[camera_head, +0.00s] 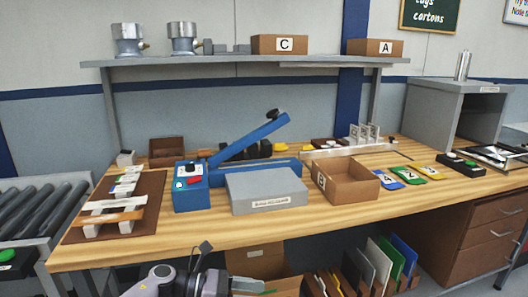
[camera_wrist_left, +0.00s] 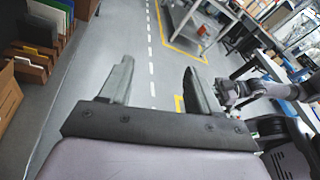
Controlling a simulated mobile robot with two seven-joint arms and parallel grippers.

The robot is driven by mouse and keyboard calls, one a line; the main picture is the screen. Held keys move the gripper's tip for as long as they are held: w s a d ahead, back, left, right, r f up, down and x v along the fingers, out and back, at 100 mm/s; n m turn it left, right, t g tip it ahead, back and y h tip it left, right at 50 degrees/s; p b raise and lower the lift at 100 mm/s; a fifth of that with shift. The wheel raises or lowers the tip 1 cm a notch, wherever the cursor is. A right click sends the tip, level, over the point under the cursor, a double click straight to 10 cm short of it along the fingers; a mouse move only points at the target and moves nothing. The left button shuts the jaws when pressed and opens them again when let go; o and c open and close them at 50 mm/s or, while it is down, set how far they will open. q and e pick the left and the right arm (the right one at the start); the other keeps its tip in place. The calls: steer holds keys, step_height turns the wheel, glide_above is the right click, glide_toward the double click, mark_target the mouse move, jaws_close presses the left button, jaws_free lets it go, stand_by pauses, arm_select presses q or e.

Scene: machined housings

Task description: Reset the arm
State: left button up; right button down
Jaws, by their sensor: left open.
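My left gripper (camera_wrist_left: 159,68) is open in the left wrist view, with its two grey fingers apart and nothing between them. Beyond the fingers is the grey floor with a white dashed line. In the head view, part of my left arm (camera_head: 160,281) shows at the bottom edge, in front of and below the workbench (camera_head: 225,238).
The bench holds a blue lever press (camera_head: 190,199), a grey box (camera_head: 266,191), an open brown bin (camera_head: 352,187) and a brown board (camera_head: 138,225) with parts. A roller conveyor (camera_head: 38,211) stands at left. Folders in racks (camera_head: 378,262) are under the bench. Open floor (camera_wrist_left: 120,40) shows.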

arm_select(q)
steer(key=s+a+f+m+t+y, duration=0.4)
steer(key=s+a+f+m+y, duration=0.2)
steer(key=s+m, duration=0.6)
steer(key=s+a+f+m+t+y, duration=0.5)
steer(key=s+a+f+m+y, duration=0.2)
steer(key=s+a+f+m, duration=0.2)
steer(key=s+a+m+p, duration=0.1)
steer(key=s+a+m, duration=0.1)
steer(key=a+m, duration=0.1)
steer(key=shift+s+f+m+t+y, duration=0.3)
steer(key=shift+s+f, duration=0.1)
